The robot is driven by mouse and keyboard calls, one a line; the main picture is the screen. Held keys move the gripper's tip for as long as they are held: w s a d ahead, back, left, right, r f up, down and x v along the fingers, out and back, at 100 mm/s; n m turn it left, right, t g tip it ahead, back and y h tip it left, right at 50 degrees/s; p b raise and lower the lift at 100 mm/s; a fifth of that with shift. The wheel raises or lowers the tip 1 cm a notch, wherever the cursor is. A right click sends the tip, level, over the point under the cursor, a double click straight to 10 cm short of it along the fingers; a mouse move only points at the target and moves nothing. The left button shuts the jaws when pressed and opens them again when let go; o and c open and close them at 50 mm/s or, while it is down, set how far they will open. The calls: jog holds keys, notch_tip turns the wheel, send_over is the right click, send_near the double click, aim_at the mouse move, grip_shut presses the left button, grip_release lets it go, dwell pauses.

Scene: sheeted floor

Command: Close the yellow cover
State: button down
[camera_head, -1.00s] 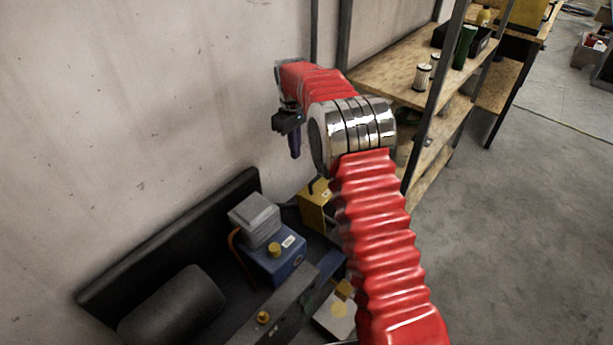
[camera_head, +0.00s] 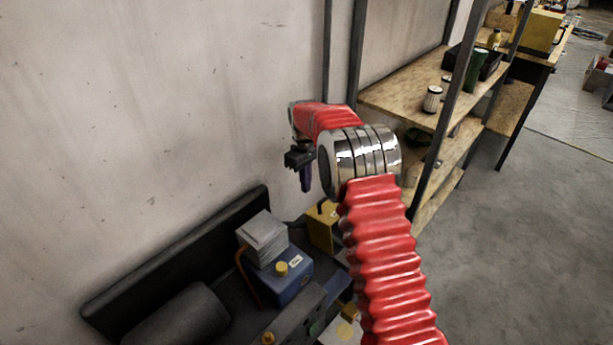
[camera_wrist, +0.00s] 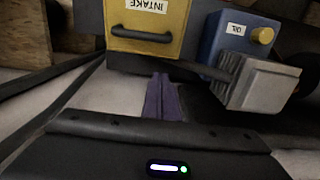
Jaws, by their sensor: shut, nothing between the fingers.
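The yellow cover (camera_wrist: 150,40) shows at the top of the wrist view. It bears an upside-down INTAKE label and a dark bar handle. In the head view, the yellow piece (camera_head: 322,225) is partly hidden behind my red arm, and I cannot tell how far open the cover is. My gripper (camera_head: 306,182) hangs above and slightly left of it, with dark purple fingers. In the wrist view, my gripper's fingers (camera_wrist: 163,88) are shut and empty, just below the handle in the picture and apparently apart from it.
A blue OIL box (camera_head: 287,283) with a yellow cap and a grey ribbed block (camera_head: 262,238) stand beside the cover. A dark panel (camera_head: 180,262) lies along the wall. A wooden shelf rack (camera_head: 400,103) stands at the right. Open floor (camera_head: 530,230) lies beyond it.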

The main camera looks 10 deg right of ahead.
aim_at(315, 209)
jog(key=shift+s+d+f, duration=1.3)
jog(key=shift+s+f, duration=0.15)
